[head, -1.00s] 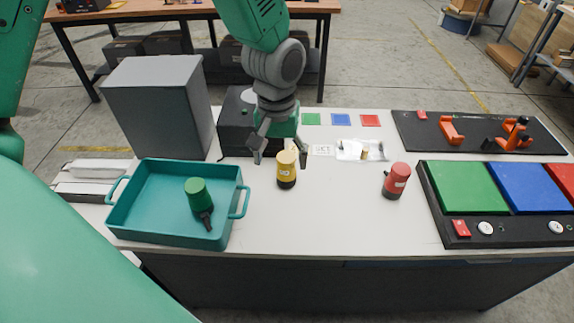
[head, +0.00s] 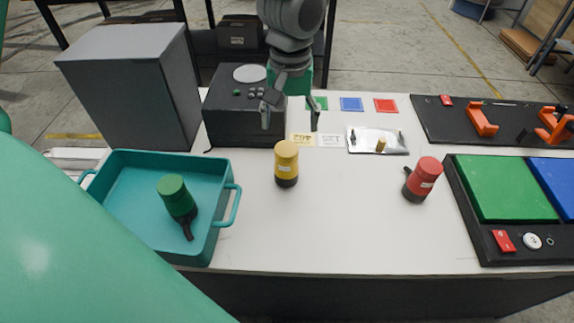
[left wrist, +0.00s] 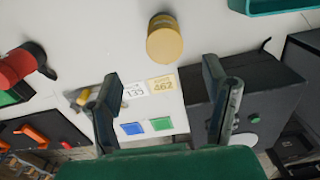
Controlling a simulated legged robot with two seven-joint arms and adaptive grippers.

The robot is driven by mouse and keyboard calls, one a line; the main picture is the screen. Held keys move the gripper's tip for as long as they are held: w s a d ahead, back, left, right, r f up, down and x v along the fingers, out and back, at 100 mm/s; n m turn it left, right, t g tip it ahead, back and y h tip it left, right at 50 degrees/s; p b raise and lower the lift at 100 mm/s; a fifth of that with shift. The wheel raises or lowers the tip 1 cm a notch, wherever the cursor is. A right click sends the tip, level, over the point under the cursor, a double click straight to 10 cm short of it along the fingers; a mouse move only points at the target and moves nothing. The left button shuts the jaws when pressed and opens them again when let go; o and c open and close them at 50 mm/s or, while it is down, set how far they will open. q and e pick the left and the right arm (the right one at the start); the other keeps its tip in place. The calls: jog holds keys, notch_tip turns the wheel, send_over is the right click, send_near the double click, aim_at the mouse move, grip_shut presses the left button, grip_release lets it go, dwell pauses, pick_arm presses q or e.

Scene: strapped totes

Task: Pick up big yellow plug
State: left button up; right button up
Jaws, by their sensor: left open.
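The big yellow plug (head: 286,163) stands upright on the white table, with a dark base and a small label. It also shows in the left wrist view (left wrist: 164,40), seen from above, beyond the fingertips. My left gripper (head: 290,118) is open and empty, above and behind the plug in the head view, apart from it. Its two fingers also show in the left wrist view (left wrist: 215,75). A small yellow plug (head: 381,145) lies on a silvery tray (head: 365,149). My right gripper is not in view.
A teal bin (head: 125,238) with a green plug (head: 175,196) stands at left. A red plug (head: 424,178) stands at right. A black box (head: 225,112) and a grey box (head: 130,85) are behind. The table between the yellow and red plugs is clear.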

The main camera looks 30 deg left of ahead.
aim_at(286, 146)
pick_arm(q)
notch_tip(286, 146, down, 5)
jog(key=shift+w+d+r, duration=0.1)
jog(key=shift+d, duration=0.05)
jog(key=shift+a+f, duration=0.25)
jog(key=shift+f, duration=0.3)
jog(key=f, duration=0.4)
jog(key=shift+a+f, duration=0.3)
jog(key=shift+a, duration=0.1)
jog(key=shift+d+f, duration=0.2)
jog(key=shift+d+r, duration=0.1)
jog(key=shift+c, duration=0.8)
jog(key=c, duration=1.3)
